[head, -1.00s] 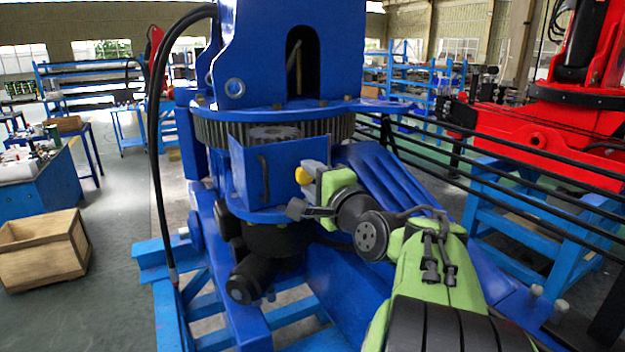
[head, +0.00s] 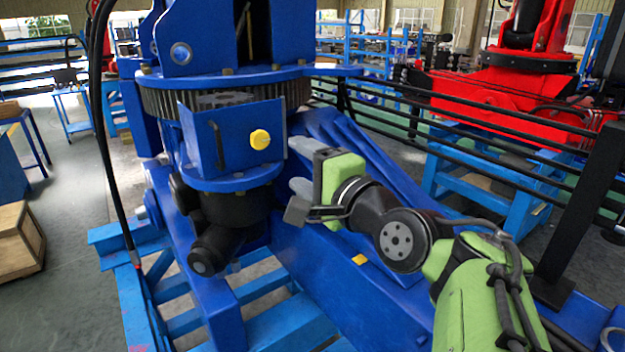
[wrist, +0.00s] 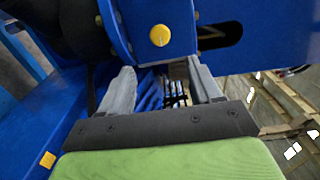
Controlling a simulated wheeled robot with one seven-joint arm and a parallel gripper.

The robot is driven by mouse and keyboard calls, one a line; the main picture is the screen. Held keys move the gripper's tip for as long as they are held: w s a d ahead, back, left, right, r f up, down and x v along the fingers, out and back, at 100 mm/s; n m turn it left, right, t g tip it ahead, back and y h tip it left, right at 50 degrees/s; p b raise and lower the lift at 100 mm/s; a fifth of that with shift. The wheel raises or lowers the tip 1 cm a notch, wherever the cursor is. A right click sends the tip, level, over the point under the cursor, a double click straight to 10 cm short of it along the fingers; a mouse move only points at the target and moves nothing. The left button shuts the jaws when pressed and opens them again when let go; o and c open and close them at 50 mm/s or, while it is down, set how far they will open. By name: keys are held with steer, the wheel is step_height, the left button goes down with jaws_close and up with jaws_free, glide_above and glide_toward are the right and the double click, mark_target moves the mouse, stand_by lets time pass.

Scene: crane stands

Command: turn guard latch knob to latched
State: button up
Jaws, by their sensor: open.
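The yellow guard latch knob (head: 260,139) sits on the right side of the blue guard box (head: 205,150), below the toothed ring of the crane. It also shows in the wrist view (wrist: 159,35), above and ahead of my fingers. My gripper (head: 300,165) is open and empty, to the right of the knob and a little below it, apart from it. In the wrist view the two grey fingers of my gripper (wrist: 160,85) stand wide apart with nothing between them. The knob's turned position cannot be told.
A black handle (head: 218,146) is on the guard box. A black motor (head: 225,225) hangs below it. Blue crane beams (head: 330,280) lie under my arm. Black rails (head: 440,130) run behind it. A wooden crate (head: 20,240) stands on the floor at the left.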

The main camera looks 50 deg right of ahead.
steer(key=v, duration=0.4)
steer(key=shift+a, duration=0.1)
stand_by(0.3)
steer(key=w+a+f+n+g+y, duration=0.2)
steer(key=a+f+n+g+y, duration=0.1)
steer(key=a+f+n, duration=0.4)
steer(key=w+a+f+n+g+y, duration=0.3)
steer(key=a+f+n, duration=0.25)
steer(key=a, duration=0.35)
steer(key=s+a+f+n+g+h, duration=0.1)
steer(key=s+a+f+n+g, duration=0.4)
steer(key=s+f+n, duration=0.3)
steer(key=shift+s+a+f+n+g, duration=0.3)
steer(key=shift+f+n+g, duration=0.15)
steer(key=shift+f, duration=0.1)
